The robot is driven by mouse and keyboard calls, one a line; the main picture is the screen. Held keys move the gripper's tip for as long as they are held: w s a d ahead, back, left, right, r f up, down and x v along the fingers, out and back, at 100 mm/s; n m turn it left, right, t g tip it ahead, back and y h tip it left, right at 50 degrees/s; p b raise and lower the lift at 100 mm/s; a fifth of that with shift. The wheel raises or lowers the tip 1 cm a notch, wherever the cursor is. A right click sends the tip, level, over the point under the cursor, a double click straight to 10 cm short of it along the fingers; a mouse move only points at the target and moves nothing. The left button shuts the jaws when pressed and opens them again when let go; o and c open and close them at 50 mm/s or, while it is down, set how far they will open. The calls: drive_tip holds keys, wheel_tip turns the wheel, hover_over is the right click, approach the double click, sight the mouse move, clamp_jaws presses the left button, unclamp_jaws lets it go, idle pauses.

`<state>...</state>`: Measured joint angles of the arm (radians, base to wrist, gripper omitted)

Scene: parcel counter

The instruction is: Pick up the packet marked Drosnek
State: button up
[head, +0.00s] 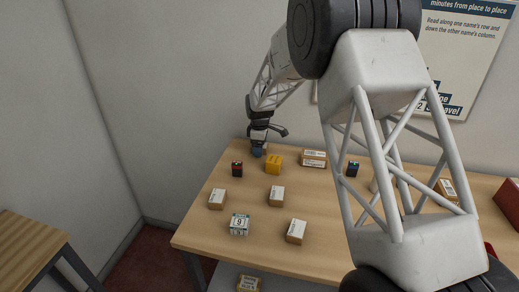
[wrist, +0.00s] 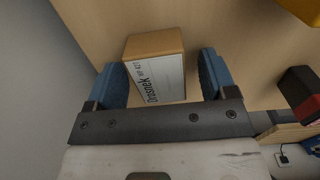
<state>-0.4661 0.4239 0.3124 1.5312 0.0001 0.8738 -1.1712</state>
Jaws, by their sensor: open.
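The packet marked Drosnek (wrist: 155,72) is a small brown box with a white label, and its name reads clearly in the wrist view. It lies on the wooden table between the two blue fingers of my gripper (wrist: 162,72). The fingers are open, with a small gap on the right side and the left finger very close to the packet or overlapping it in the picture. In the head view my gripper (head: 258,149) is low over the far left part of the table, and I cannot make out the packet there.
A yellow box (head: 274,164) and a black-and-red box (head: 237,170) stand close to my gripper. Several brown labelled boxes, a white box marked 9 (head: 239,224) and a dark box with blue (head: 352,169) are spread over the table (head: 190,235). A wall is close behind.

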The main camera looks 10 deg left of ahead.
drive_tip(key=c, duration=1)
drive_tip(key=shift+c, duration=0.2)
drive_tip(key=shift+r, duration=0.1)
drive_tip(key=shift+r, duration=4.95)
